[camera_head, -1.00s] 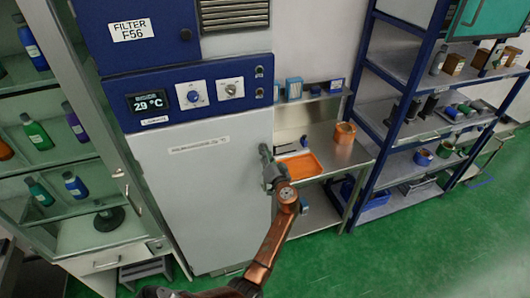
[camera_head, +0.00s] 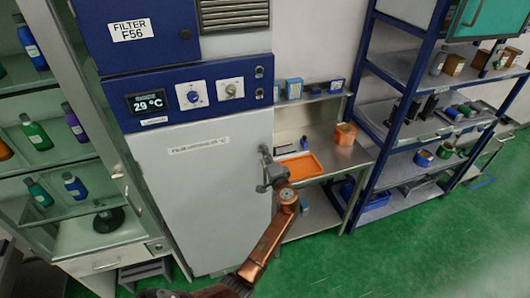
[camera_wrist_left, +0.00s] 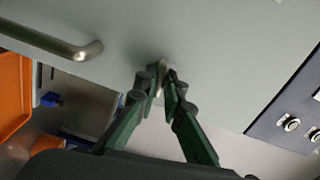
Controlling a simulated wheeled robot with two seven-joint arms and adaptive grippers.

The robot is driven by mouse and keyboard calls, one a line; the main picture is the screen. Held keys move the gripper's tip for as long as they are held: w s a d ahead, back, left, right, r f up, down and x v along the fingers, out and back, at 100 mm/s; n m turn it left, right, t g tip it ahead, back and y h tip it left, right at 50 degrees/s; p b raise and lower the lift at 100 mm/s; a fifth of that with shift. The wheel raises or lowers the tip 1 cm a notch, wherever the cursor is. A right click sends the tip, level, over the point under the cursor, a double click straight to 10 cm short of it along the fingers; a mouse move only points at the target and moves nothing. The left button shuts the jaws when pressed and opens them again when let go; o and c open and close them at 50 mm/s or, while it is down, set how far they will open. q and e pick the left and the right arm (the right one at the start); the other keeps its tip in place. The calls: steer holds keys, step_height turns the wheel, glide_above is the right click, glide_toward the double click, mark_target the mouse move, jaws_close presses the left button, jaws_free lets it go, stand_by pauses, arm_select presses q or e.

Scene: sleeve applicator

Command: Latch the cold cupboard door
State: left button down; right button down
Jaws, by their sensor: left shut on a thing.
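The cold cupboard door (camera_head: 200,205) is a large pale grey panel below a blue control strip. It looks flush with its frame in the head view. My left gripper (camera_head: 268,182) is at the door's right edge, just below the bar handle (camera_head: 264,154). In the left wrist view the handle (camera_wrist_left: 55,40) is a curved metal bar at upper left, apart from the fingers. There the left gripper (camera_wrist_left: 164,85) is shut on a small, pale metal latch piece (camera_wrist_left: 163,65) standing out from the door. Its fingers hide most of that piece. My right gripper is not in view.
A steel bench with an orange tray (camera_head: 302,166) stands close to the right of the cupboard. A blue shelf rack (camera_head: 362,95) is further right. A glass-fronted cabinet with bottles (camera_head: 75,184) stands left. Green floor (camera_head: 420,255) is clear at lower right.

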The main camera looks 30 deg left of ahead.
arm_select(q)
steer(key=shift+m, duration=0.8)
steer(key=c, duration=2)
jaws_free()
steer(key=shift+c, duration=0.2)
steer(key=v, duration=1.2)
